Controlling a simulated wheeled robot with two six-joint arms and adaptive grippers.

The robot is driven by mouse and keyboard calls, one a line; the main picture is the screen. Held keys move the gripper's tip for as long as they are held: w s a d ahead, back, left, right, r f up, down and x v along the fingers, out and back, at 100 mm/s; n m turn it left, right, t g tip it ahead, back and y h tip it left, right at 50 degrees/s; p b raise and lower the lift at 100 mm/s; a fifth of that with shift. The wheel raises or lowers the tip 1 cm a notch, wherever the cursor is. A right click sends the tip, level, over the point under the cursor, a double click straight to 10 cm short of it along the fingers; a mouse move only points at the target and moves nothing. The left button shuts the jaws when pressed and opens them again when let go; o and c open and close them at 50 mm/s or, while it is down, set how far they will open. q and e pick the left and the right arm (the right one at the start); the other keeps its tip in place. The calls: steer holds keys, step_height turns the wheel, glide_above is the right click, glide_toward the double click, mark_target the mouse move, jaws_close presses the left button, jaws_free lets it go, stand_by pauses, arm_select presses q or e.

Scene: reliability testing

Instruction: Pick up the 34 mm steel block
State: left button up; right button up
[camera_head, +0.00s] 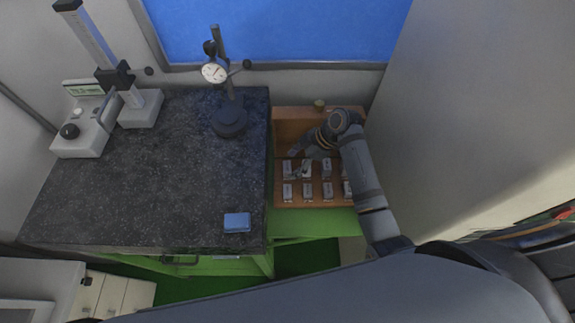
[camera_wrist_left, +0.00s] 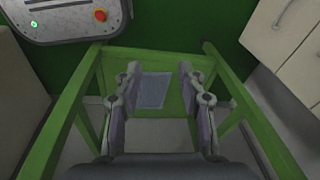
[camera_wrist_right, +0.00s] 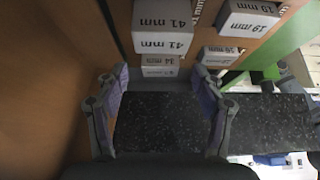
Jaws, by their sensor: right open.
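Several small pale blocks with printed size labels stand in rows in a wooden tray (camera_head: 296,127). In the right wrist view I read a 41 mm block (camera_wrist_right: 163,27) and a 19 mm block (camera_wrist_right: 247,18). A smaller block (camera_wrist_right: 160,66) behind the fingertips has a label ending in 4 mm; its first digit is unclear, so I cannot tell if it is the 34 mm one. My right gripper (camera_head: 298,163) is over the tray among the blocks, and its open fingers (camera_wrist_right: 158,78) hold nothing. My left gripper (camera_wrist_left: 159,72) is open and empty above a green frame.
A dark granite plate (camera_head: 185,185) lies left of the tray, with a dial gauge stand (camera_head: 229,118), a height gauge (camera_head: 140,106) and a blue box (camera_head: 237,222) on it. A pale wall (camera_head: 465,125) rises close on the right. A small olive round item (camera_head: 319,104) is at the tray's back.

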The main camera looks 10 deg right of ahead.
mark_target(287, 169)
steer(key=shift+x, duration=1.05)
steer(key=shift+a+f, duration=0.1)
steer(key=shift+a, duration=0.15)
steer(key=shift+d, duration=0.1)
steer(key=c, duration=0.5)
arm_select(q)
steer(key=shift+s+r, duration=0.45)
steer(key=shift+s, duration=0.35)
arm_select(e)
jaws_close()
